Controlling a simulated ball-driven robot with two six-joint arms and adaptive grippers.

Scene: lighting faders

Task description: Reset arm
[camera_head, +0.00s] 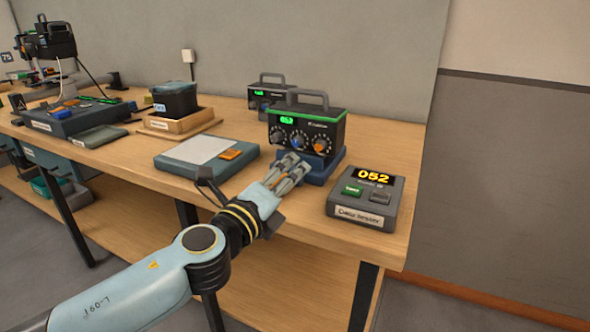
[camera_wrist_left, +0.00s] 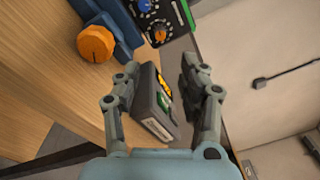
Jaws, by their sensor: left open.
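My left arm reaches in from the lower left in the head view. Its gripper (camera_head: 291,168) is open and empty, just in front of the black fader box (camera_head: 312,119) with a green top edge, dials and a grey handle. The box sits on a blue stand (camera_head: 322,170). In the left wrist view my open fingers (camera_wrist_left: 160,78) spread to either side of the grey tester (camera_wrist_left: 150,112), with nothing gripped. An orange knob (camera_wrist_left: 96,43) shows at the upper left, beside the blue stand. My right gripper is not in view.
The grey tester (camera_head: 365,199), reading 052, stands right of the gripper near the bench (camera_head: 290,228) edge. A flat blue-grey pad (camera_head: 193,152) lies left. A second box (camera_head: 266,94) and a wooden tray with a dark bin (camera_head: 176,98) stand behind.

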